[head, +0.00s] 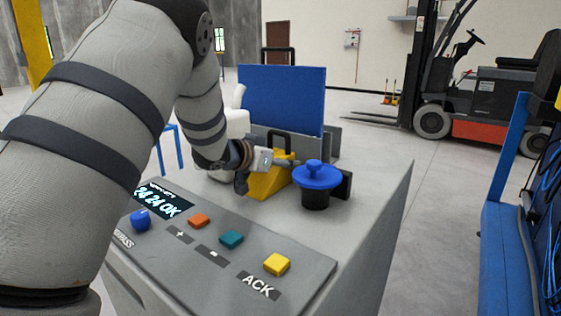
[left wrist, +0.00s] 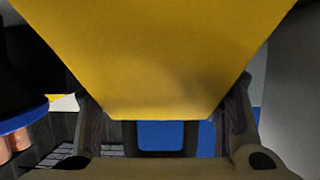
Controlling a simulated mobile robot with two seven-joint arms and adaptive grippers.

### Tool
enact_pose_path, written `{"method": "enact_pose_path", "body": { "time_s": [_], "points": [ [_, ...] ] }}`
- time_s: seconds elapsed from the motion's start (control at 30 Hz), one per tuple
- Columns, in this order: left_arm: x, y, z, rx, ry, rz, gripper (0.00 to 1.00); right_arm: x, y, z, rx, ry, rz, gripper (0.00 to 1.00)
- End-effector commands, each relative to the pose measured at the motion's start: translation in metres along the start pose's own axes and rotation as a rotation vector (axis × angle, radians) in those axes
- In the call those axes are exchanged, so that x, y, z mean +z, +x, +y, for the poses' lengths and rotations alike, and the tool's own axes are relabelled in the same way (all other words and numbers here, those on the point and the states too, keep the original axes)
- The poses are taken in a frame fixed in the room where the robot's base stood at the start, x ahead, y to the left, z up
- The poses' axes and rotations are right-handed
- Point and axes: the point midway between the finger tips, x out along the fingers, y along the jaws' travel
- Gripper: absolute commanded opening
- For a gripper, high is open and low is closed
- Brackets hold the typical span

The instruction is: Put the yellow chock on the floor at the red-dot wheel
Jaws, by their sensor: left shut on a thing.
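The yellow chock (head: 266,186) is at the console top, beside the blue-capped knob. A dark handle stands at its top. I cannot tell whether it rests on the surface or is just lifted. My left gripper (head: 246,178) reaches it from the left and is shut on it. In the left wrist view, the chock (left wrist: 160,60) fills the upper middle between the fingers of my left gripper (left wrist: 165,130). The forklift's wheels (head: 432,122) show far off at the right; I cannot make out a red dot. My right gripper is not in view.
The blue-capped knob (head: 316,185) stands close right of the chock. A blue panel (head: 282,98) rises behind it. The console (head: 375,215) has coloured buttons in front. A blue frame (head: 500,230) stands at the right. Grey floor (head: 410,150) lies clear between the console and forklift.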

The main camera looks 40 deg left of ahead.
Motion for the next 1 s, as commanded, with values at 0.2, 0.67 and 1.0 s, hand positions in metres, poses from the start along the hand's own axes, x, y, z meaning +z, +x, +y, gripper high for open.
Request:
{"method": "enact_pose_path", "body": {
  "time_s": [0.2, 0.67, 1.0],
  "points": [
    [0.000, 0.000, 0.000, 0.001, 0.000, 0.002, 0.79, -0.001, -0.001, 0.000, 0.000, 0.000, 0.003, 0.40],
    [-0.007, -0.025, -0.001, -0.001, -0.003, 0.009, 0.79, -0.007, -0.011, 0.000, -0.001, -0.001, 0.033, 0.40],
    [-0.007, -0.110, -0.001, 0.000, -0.001, 0.012, 0.79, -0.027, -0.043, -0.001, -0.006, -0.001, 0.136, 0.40]
  ]
}}
